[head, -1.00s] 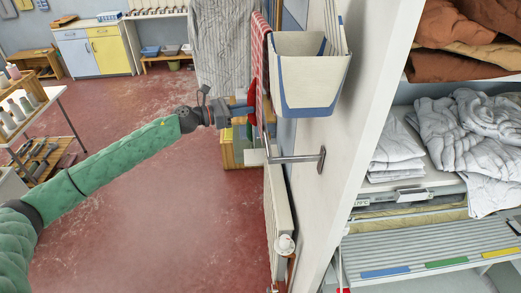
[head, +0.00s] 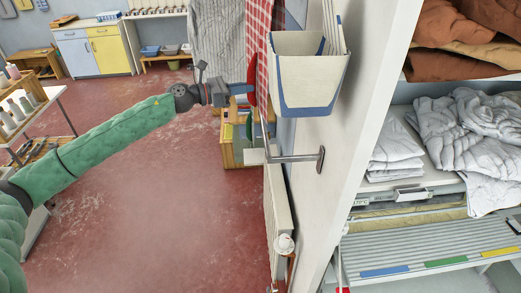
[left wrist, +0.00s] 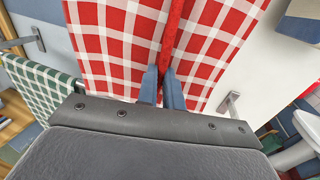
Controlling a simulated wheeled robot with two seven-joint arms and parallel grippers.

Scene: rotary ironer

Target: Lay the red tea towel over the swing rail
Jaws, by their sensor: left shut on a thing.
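The red-and-white checked tea towel hangs from my left gripper (head: 250,88); the towel (head: 263,35) shows at the top middle of the head view, partly behind the wall pocket. In the left wrist view the towel (left wrist: 105,45) fills the upper middle, and the blue fingers (left wrist: 162,88) are shut on a bunched red strip of it. The metal swing rail (head: 292,158) sticks out from a bracket on the white wall, below and right of the gripper. Whether the towel touches the rail cannot be told. My right gripper is not in view.
A white pocket with blue trim (head: 305,85) is fixed to the wall just right of the towel. A radiator (head: 277,220) stands below the rail. A green checked cloth (left wrist: 45,90) hangs at left in the wrist view. Open red floor lies left.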

